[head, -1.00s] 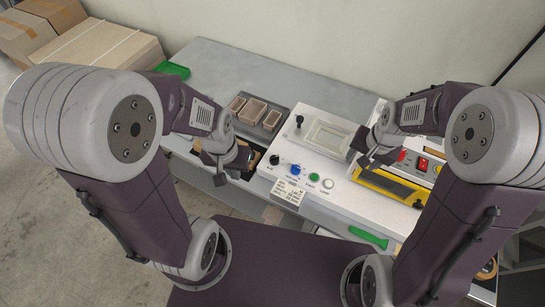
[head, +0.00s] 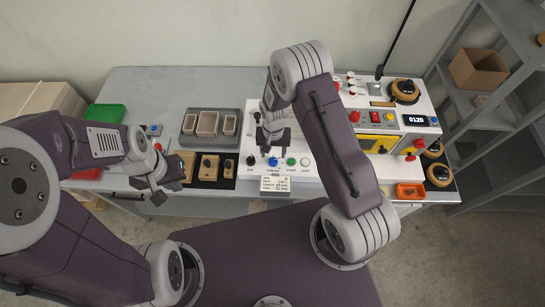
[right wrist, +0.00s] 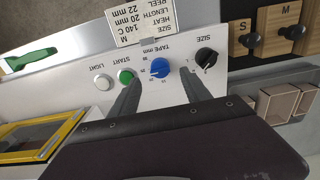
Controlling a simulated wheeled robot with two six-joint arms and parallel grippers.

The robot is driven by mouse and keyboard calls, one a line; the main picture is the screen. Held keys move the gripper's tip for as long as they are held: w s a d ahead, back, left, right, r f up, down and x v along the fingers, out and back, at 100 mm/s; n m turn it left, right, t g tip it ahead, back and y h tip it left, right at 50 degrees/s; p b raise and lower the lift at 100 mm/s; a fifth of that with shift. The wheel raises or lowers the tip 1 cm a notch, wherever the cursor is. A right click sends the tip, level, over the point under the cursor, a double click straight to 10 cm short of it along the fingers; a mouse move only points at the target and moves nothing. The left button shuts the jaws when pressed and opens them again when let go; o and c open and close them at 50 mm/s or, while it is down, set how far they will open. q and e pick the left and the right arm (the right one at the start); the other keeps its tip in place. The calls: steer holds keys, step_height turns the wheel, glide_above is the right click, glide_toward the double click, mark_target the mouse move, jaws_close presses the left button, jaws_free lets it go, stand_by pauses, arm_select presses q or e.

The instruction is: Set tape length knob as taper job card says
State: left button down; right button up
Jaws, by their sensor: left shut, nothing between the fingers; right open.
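The blue tape knob, labelled TAPE mm, (right wrist: 160,67) is on the white front panel; it also shows in the head view (head: 273,161). Its pointer setting is too small to read surely. The job card (right wrist: 131,22) hangs at the panel's front edge, upside down in the right wrist view, and reads size M, heat 140 C, length 20 mm, reel 22 mm. My right gripper (head: 271,146) is open above the panel, its fingers to either side of the blue knob in the wrist view; contact cannot be told. My left gripper (head: 160,193) is shut and empty, left of the panel.
A black SIZE knob (right wrist: 206,57), a green START button (right wrist: 125,76) and a white LIGHT button (right wrist: 103,82) flank the blue knob. Wooden blocks (head: 208,168) lie left of the panel. A grey tray (head: 187,139) of small boxes stands behind them.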

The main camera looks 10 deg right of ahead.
mark_target(273, 159)
step_height(273, 159, down, 4)
steer(key=shift+a+f+p, duration=0.1)
steer(key=shift+f+p, duration=0.15)
steer(key=shift+p, duration=0.2)
steer(key=shift+d+f, duration=0.3)
steer(key=shift+f, duration=0.15)
steer(key=shift+a, duration=0.25)
steer(key=c, duration=0.3)
jaws_close()
